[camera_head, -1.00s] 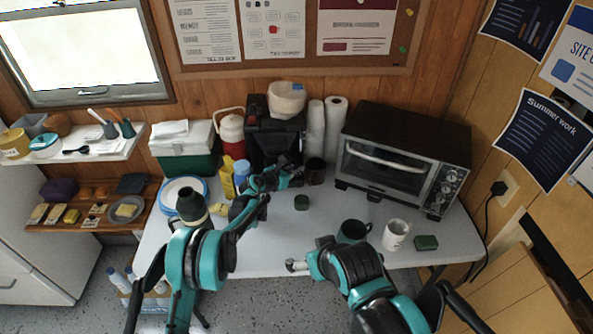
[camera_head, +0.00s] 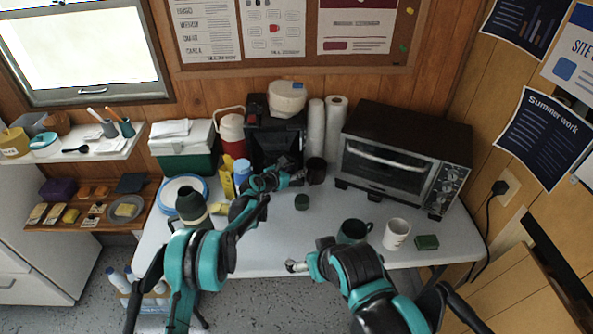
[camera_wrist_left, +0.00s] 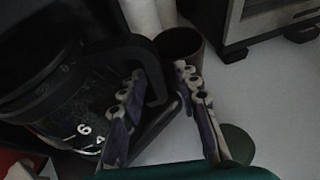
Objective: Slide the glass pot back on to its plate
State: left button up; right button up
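The black coffee maker (camera_head: 257,132) stands at the back of the table, left of the paper rolls. The glass pot (camera_wrist_left: 62,108), dark with white numerals, is at its front in the left wrist view. Its black handle (camera_wrist_left: 152,78) points toward my left gripper (camera_wrist_left: 160,74). The fingers are apart, one on each side of the handle, with a gap on the right. My left gripper (camera_head: 296,176) and arm hide most of the pot in the head view. The plate is hidden, so I cannot tell how the pot sits on it. My right gripper (camera_head: 292,266) is low at the table's front edge.
A dark brown cup (camera_head: 316,170) stands close to the right of my left gripper. A small green round thing (camera_head: 301,202) lies in front. The toaster oven (camera_head: 402,155), dark mug (camera_head: 353,231), white mug (camera_head: 396,234) and green block (camera_head: 427,242) are to the right. Mid-table is mostly clear.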

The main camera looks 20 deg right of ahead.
pick_arm(q)
jog(key=v, duration=1.2)
